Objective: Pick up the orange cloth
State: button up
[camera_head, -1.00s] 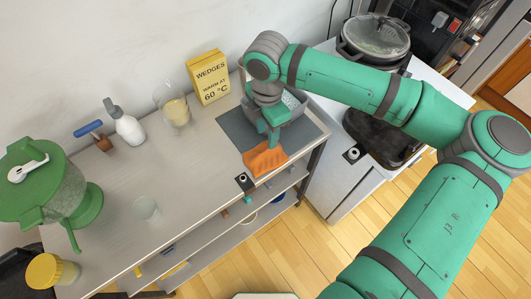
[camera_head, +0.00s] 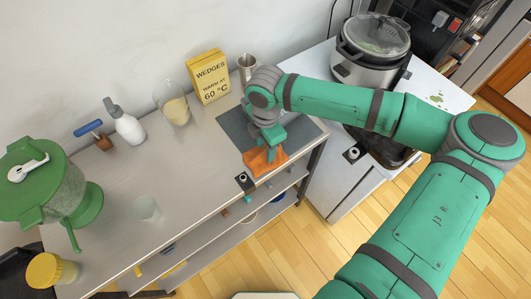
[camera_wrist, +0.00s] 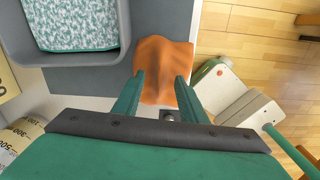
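The orange cloth (camera_head: 262,166) lies at the front right of the metal counter, partly on a dark grey mat (camera_head: 232,124), near the edge. It looks rumpled, with a raised fold. My gripper (camera_head: 268,150) is down at the cloth, pointing at it. In the wrist view the two fingertips (camera_wrist: 160,80) stand apart, one on each side of the cloth (camera_wrist: 162,58), whose middle shows between them. I cannot tell whether the fingers touch the cloth. My wrist hides part of the mat in the head view.
A grey tub (camera_wrist: 122,50) with a speckled lining sits on the mat beside the cloth. A metal cup (camera_head: 247,68) and a yellow box (camera_head: 209,78) stand behind. A small black item (camera_head: 244,181) is at the front edge. A rice cooker (camera_head: 365,66) stands right.

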grip_shut()
jog(key=shift+r, duration=0.15)
jog(key=shift+r, duration=0.25)
jog(key=s+d, duration=1)
jog(key=s, duration=0.4)
jog(key=shift+s+d+r, duration=0.25)
jog(key=shift+s+r, duration=0.05)
jog(key=shift+r, duration=0.05)
jog(key=c, duration=0.8)
grip_release()
grip_shut()
